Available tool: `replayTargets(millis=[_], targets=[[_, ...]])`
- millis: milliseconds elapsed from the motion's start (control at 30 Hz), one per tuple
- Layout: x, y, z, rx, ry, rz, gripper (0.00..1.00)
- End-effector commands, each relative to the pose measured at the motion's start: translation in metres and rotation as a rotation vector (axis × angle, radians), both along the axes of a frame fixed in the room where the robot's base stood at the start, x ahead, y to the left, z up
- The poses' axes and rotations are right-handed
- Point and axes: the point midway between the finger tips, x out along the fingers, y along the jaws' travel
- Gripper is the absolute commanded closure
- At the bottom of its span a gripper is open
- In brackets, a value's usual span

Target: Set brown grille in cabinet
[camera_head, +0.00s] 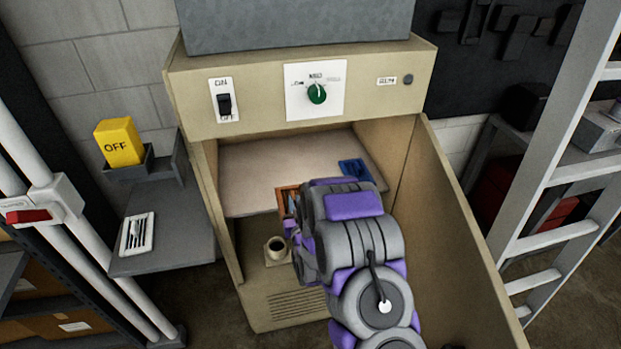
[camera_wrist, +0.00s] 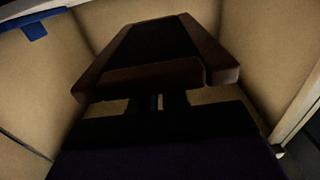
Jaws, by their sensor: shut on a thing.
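The brown grille (camera_wrist: 150,75) fills the middle of the wrist view, a brown frame around a dark centre. My gripper (camera_wrist: 158,103) is shut on its near edge. In the head view a strip of the brown grille (camera_head: 287,201) shows left of my arm, at the front edge of the shelf inside the cabinet; my arm hides the rest and my fingers. The tan cabinet (camera_head: 188,88) stands open, its door (camera_head: 440,220) swung out to the right. I cannot tell whether the grille touches the shelf.
A blue piece (camera_head: 354,168) lies at the right of the pale inner shelf (camera_head: 265,165). A round fitting with a dark opening (camera_head: 276,247) sits low in the cabinet. A ladder (camera_head: 555,170) stands right.

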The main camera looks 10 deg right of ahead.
Motion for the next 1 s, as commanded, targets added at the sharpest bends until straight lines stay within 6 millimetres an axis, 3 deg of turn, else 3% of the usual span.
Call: replayTargets(millis=[133,733,1000], targets=[[0.015,-0.002,-0.003,-0.001,-0.006,0.003,1.0],[0.125,-0.021,-0.014,-0.002,-0.006,0.002,1.0],[0.154,-0.025,-0.015,-0.001,-0.005,0.002,1.0]])
